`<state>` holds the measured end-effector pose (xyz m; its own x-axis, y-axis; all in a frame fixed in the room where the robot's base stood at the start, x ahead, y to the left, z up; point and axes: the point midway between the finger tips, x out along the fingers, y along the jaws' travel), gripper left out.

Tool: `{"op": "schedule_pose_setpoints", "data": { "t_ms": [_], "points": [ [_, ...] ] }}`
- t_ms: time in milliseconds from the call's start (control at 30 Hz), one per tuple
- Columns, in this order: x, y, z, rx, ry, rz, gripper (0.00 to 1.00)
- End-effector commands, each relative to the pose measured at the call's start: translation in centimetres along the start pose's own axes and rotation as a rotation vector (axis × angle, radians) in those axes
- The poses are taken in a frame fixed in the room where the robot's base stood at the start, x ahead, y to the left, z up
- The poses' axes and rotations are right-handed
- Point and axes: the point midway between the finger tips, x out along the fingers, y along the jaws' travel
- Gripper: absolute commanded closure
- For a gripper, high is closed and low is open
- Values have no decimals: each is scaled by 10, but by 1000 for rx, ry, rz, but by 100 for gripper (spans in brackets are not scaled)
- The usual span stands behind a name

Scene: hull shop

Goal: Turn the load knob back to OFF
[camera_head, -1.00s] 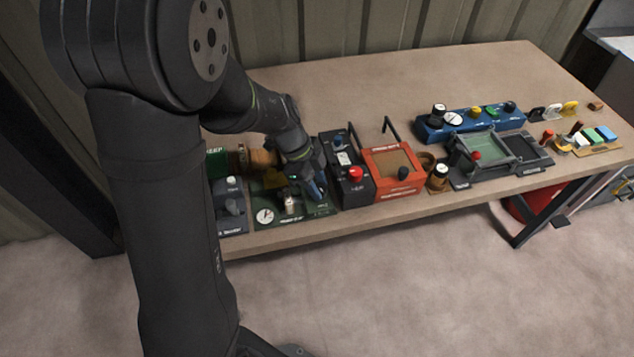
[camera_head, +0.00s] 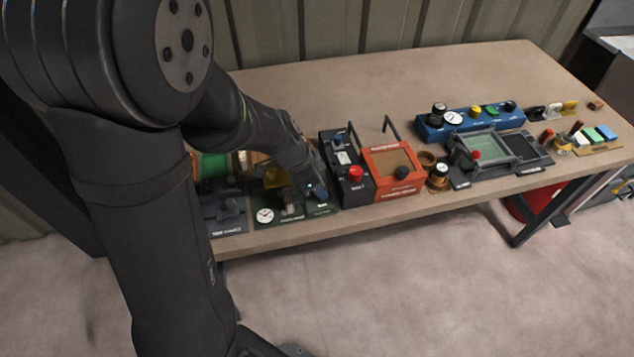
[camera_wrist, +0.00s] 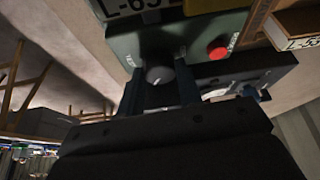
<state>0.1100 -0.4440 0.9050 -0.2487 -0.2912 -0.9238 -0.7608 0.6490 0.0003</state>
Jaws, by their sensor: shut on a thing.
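A round grey knob (camera_wrist: 158,75) with a lighter mark on it sits on a dark green panel (camera_wrist: 140,45) in the wrist view. The two dark fingers of my gripper (camera_wrist: 158,92) stand on either side of the knob, shut on it. No lettering that names the knob or its OFF mark is readable. In the head view, my gripper (camera_head: 316,192) is low over the right part of the green panel (camera_head: 290,225), which carries a white dial (camera_head: 265,215). There my wrist and fingers hide most of the knob.
A red button (camera_wrist: 218,53) is right of the knob in the wrist view. In the head view, a black box with a red button (camera_head: 355,173) stands close to the right of my gripper, then an orange box (camera_head: 394,172). The table (camera_head: 400,75) is bare behind them.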

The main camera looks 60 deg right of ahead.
Motion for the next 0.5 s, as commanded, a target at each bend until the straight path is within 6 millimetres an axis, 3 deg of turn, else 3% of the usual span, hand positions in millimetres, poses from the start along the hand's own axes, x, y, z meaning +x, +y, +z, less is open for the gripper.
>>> {"op": "schedule_pose_setpoints", "data": {
  "t_ms": [500],
  "points": [
    [0, 3, -1, -423, 0, -178, 91]
  ]
}}
